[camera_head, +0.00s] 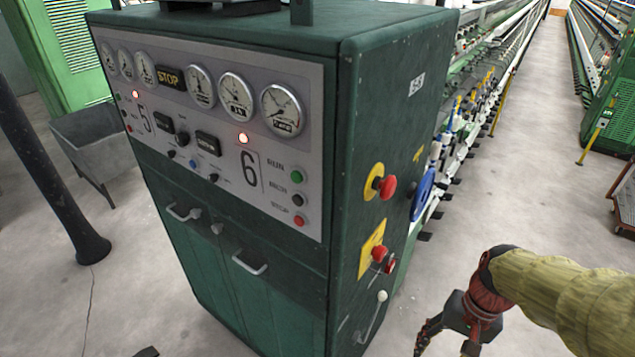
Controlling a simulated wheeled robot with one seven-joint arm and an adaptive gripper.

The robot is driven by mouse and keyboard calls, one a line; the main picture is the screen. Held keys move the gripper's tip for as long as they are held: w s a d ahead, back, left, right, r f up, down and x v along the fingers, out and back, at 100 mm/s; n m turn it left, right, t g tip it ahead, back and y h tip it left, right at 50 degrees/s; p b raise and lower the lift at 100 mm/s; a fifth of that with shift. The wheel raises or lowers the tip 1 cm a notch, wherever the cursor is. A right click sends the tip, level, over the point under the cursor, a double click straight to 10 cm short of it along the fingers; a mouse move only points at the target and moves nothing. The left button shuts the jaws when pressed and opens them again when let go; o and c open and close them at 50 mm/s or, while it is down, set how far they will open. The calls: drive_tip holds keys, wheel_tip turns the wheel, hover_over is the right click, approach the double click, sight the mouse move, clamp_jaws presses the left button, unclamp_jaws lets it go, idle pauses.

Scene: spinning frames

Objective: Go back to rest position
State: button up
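My gripper (446,346) is at the bottom right, at the end of my sleeved arm (565,298). It points down over the floor, to the right of the green machine cabinet (395,115), and appears apart from it. Two dark fingers show with a gap between them, and nothing is seen in the gap. The tips are near or past the lower picture edge.
The cabinet's side has red push buttons (388,187) and a white-knobbed lever (372,315) near my gripper. A black post (50,175) and grey bin (98,135) stand left. Spinning frames line an open aisle (530,110). A red-framed cart (626,198) stands right.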

drive_tip(key=s+a+r+n+t+h+b, duration=0.1)
drive_tip(key=a+n+t+b, duration=0.4)
drive_tip(key=b, duration=0.6)
drive_tip(key=shift+s+a+r+t+h, duration=0.45)
drive_tip(key=shift+s+a+r, duration=0.3)
drive_tip(key=shift+r, duration=0.25)
drive_tip(key=shift+o, duration=0.4)
drive_tip(key=shift+w, duration=0.1)
